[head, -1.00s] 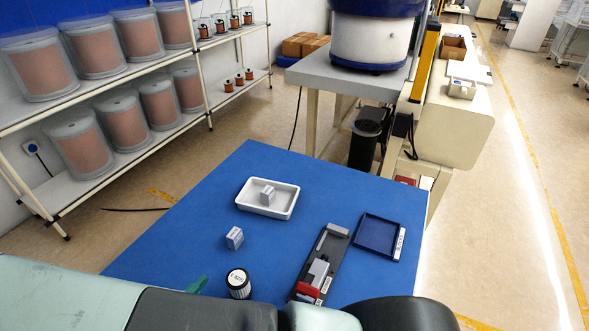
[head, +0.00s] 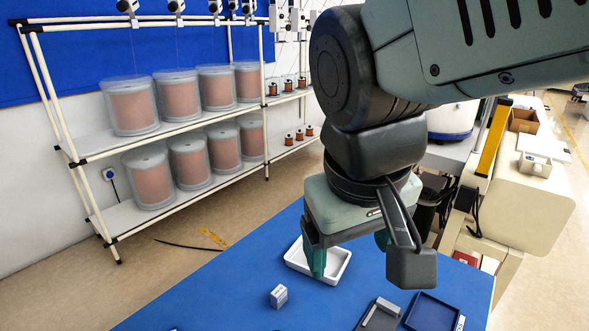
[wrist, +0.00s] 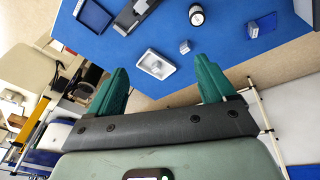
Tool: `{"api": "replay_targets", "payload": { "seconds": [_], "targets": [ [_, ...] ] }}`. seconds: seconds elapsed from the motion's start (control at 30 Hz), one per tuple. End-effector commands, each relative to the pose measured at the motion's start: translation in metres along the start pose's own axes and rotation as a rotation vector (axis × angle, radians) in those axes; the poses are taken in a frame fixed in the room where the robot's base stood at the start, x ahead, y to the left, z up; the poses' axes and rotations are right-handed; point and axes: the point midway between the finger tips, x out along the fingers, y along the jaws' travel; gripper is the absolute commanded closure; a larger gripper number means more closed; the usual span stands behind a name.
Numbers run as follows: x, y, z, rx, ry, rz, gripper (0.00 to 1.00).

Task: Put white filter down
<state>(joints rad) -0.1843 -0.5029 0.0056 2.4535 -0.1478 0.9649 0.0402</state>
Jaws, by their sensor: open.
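My gripper (head: 350,260) is open and empty above the far part of the blue table. In the wrist view its green fingers (wrist: 160,66) are wide apart with nothing between them. Below lies a white tray (head: 338,277), also in the wrist view (wrist: 168,71), with a small white-grey block (wrist: 155,65) in it. A similar block (head: 278,296) stands on the table beside the tray, also in the wrist view (wrist: 185,47). I cannot tell which is the white filter.
A black-and-white cylinder (wrist: 196,14), a dark fixture (head: 378,315) and a dark blue tray (head: 430,314) are on the blue table (head: 235,290). A shelf of copper spools (head: 170,135) stands left. Machinery (head: 520,190) stands right. Bare table surrounds the nearer block.

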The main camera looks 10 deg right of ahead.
Motion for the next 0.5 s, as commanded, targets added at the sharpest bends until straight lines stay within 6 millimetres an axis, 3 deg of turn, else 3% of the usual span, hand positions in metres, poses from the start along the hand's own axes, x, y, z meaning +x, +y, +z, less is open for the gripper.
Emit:
{"api": "replay_targets", "payload": {
  "seconds": [0.03, 0.2, 0.5],
  "targets": [
    [-0.013, 0.006, 0.004, 0.063, 0.073, -0.014, 0.17],
    [-0.035, 0.012, 0.009, 0.174, 0.218, -0.046, 0.17],
    [-0.04, 0.013, 0.011, 0.2, 0.254, -0.054, 0.17]
  ]
}}
